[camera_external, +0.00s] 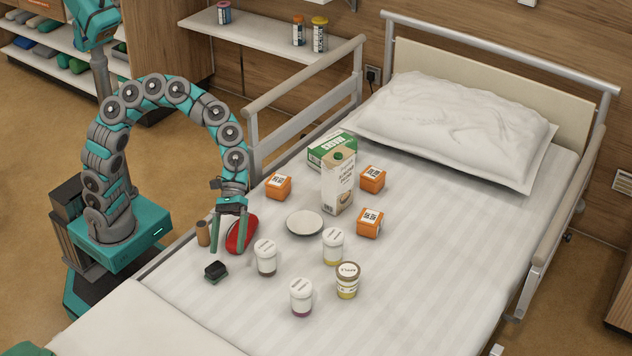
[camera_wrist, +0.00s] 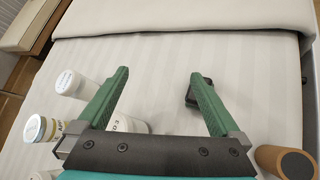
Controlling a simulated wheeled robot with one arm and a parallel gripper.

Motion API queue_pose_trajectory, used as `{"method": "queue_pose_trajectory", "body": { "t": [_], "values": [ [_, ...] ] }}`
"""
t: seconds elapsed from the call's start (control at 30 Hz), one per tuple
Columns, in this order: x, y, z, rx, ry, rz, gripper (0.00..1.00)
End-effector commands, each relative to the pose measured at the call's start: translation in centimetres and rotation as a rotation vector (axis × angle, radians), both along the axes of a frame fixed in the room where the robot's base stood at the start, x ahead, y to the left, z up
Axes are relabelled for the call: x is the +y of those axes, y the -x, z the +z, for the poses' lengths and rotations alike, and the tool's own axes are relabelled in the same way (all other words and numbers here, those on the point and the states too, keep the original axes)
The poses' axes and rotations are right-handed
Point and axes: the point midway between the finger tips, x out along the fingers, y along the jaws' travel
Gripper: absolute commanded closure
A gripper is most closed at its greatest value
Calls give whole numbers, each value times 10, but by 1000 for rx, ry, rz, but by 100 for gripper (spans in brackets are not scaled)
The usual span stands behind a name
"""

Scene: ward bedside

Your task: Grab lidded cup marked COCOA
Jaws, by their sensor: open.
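Several white-lidded cups stand upright on the bed. The one nearest my gripper has a dark brown base (camera_external: 265,258); its lettering is too small to read in the external view. In the wrist view, a white cup partly hidden behind my left finger shows letters like "CO" (camera_wrist: 132,124); it appears to be this same cup. Two other lidded cups have a yellow base (camera_external: 333,246) and a purple base (camera_external: 301,298). My gripper (camera_external: 228,248) is open, pointing down to the left of the brown-based cup and apart from it. It also shows empty in the wrist view (camera_wrist: 158,76).
A red object (camera_external: 248,234) lies close by my fingers. A brown cylinder (camera_external: 203,233) and a black block (camera_external: 216,271) are near. The bed's front right is clear.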

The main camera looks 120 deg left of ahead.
Motion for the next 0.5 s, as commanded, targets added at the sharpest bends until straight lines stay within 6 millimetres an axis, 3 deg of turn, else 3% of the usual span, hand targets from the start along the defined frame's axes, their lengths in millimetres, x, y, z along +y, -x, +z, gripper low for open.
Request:
{"method": "queue_pose_trajectory", "body": {
  "t": [0.03,0.1,0.2,0.5],
  "values": [
    [33,-17,-6,31,87,113,0],
    [71,-33,-10,64,188,245,0],
    [115,-45,-18,104,298,382,0],
    [102,-48,-36,254,430,424,0]
  ]
}}
